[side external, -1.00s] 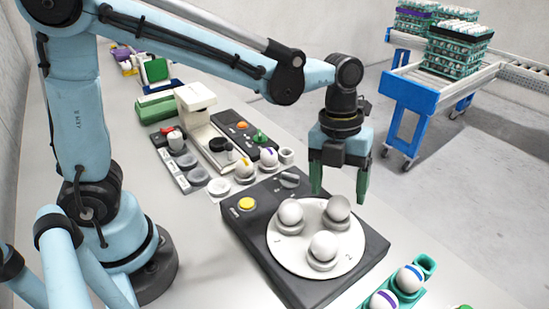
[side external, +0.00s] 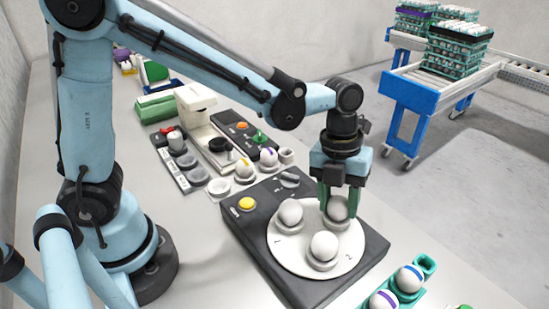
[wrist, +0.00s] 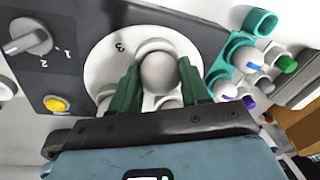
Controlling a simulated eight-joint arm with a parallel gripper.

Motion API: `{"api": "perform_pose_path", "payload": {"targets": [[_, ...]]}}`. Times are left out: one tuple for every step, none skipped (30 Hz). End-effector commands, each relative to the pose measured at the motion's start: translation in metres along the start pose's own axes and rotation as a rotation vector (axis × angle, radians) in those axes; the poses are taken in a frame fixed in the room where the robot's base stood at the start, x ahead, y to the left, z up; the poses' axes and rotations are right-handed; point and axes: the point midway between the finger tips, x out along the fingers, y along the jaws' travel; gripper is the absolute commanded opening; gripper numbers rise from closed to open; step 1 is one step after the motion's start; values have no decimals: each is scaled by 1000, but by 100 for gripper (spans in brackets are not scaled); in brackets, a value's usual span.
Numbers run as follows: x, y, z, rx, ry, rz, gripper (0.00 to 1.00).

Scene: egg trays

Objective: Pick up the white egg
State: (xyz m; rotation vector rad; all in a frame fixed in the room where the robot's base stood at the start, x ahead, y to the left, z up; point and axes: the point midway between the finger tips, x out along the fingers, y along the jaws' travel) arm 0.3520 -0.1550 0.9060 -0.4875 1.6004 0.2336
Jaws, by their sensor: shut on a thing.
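Three plain white eggs sit in cups on the round white turntable (side external: 287,250) of a dark device. My gripper (side external: 337,208) is down at the back right egg, its green fingers shut on that white egg (side external: 337,212). The wrist view also shows this egg (wrist: 157,72) between the two green fingers, near the number 3. The egg appears to be still at its cup. The other eggs stand at the left (side external: 290,213) and front (side external: 323,246); in the wrist view they are mostly hidden behind my gripper.
A green tray (side external: 424,265) with banded eggs lies at the front right. The dark device (side external: 255,236) has a yellow button (side external: 246,204) and a grey knob (side external: 289,180). More eggs and a white machine (side external: 196,122) stand behind. A blue cart (side external: 412,92) is farther back.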

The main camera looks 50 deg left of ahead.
Motion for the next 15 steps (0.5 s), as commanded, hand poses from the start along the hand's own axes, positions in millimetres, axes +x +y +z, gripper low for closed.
{"api": "perform_pose_path", "payload": {"targets": [[0, 0, 0, 0, 0, 0, 35], [0, 0, 0, 0, 0, 0, 35], [0, 0, 0, 0, 0, 0, 35], [0, 0, 0, 0, 0, 0, 35], [-1, 0, 0, 0, 0, 0, 35], [-2, 0, 0, 0, 0, 0, 35], [-3, 0, 0, 0, 0, 0, 35], [-4, 0, 0, 0, 0, 0, 35], [-6, -1, -1, 0, 0, 0, 35], [-8, -1, -1, 0, 0, 0, 35], [-10, -2, -1, 0, 0, 0, 35], [-14, -2, -1, 0, 0, 0, 35], [-17, -2, -2, 0, 0, 0, 35], [-21, -3, -2, 0, 0, 0, 35], [-27, -4, -3, 0, 0, 0, 35]]}}
